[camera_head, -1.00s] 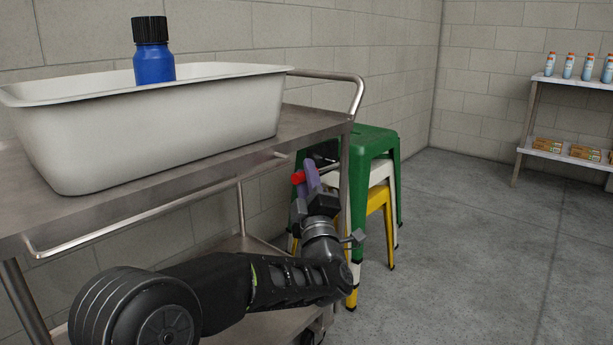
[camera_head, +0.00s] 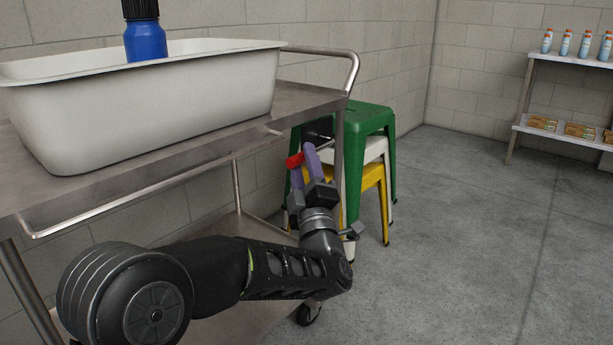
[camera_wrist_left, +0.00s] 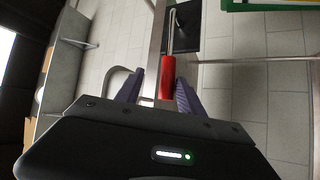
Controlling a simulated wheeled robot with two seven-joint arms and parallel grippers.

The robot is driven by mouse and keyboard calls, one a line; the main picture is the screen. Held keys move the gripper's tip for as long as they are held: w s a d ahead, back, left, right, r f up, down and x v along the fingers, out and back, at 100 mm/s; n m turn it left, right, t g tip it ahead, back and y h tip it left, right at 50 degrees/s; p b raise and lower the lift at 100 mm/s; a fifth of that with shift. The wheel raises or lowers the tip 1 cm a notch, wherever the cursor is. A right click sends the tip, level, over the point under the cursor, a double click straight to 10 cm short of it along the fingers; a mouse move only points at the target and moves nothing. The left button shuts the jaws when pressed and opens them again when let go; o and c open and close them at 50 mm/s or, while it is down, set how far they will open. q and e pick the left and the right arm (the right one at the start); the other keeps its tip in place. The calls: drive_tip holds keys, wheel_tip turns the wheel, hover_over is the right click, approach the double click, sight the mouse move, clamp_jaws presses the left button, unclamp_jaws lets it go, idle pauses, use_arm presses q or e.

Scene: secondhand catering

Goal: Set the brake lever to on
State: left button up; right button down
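The brake lever has a red handle (camera_head: 294,160) beside the right end of the steel cart. In the left wrist view, the red handle (camera_wrist_left: 166,80) sits at the end of a thin metal rod that runs up to a dark plate (camera_wrist_left: 183,28). My left gripper (camera_head: 304,163) reaches the handle with purple fingers spread apart. In the left wrist view, the handle lies between the fingers of my left gripper (camera_wrist_left: 160,84), closer to the right one; contact is not clear. Any on or off marking is not readable. My right gripper is not in view.
The steel cart (camera_head: 200,157) carries a white tub (camera_head: 150,110) and a blue bottle (camera_head: 146,42). Stacked green, white and yellow stools (camera_head: 368,120) stand close behind the lever. A shelf (camera_head: 560,133) with bottles and boxes is at the far right. The grey floor on the right is clear.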

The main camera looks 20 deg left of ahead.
use_arm(q)
drive_tip(key=v, duration=0.4)
drive_tip(key=shift+s+d+f, duration=0.1)
drive_tip(key=shift+s+d, duration=0.05)
idle(0.4)
